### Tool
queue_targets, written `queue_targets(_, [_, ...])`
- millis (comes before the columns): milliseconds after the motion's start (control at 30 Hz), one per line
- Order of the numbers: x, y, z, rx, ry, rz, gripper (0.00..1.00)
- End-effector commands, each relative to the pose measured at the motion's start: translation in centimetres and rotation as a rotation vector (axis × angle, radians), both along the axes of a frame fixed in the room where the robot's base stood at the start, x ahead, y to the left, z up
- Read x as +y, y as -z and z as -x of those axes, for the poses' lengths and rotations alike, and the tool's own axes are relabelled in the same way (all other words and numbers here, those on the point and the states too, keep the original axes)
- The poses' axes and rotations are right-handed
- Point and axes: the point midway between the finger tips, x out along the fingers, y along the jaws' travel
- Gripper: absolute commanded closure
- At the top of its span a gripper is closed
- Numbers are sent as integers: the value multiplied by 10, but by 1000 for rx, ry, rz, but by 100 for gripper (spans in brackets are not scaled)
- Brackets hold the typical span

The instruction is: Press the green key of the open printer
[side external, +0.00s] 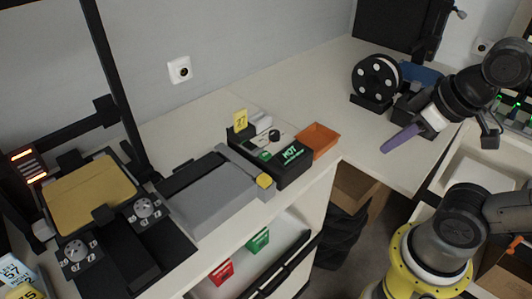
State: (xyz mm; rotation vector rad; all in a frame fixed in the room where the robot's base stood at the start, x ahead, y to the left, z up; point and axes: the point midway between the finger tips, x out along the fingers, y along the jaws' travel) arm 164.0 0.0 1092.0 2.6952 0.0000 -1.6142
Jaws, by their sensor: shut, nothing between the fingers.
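An open-frame printer with a gold bed (88,195) stands at the left of the bench, with two round knobs (145,208) at its front. I cannot make out a green key on it. A small green spot (263,155) shows on a black box (280,172) with a lit green display (290,152), near the bench's middle; I cannot tell whether it is a key. My gripper (390,148) hangs at the upper right, well apart from both, with purple fingers closed together and nothing between them.
A grey machine (215,195) with a yellow corner piece (264,180) stands between the printer and black box. An orange tray (318,140), a yellow tag (240,119) and a black spool (376,80) also stand there. Bare bench lies behind the box.

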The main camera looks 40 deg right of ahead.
Motion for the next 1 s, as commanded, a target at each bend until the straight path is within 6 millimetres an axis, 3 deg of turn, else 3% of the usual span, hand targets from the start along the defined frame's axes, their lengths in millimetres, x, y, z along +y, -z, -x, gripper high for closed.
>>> queue_targets(867, [0,-1,-1,-6,-22,12,100])
queue_targets(1000, [0,-19,-22,-99,-124,76,100])
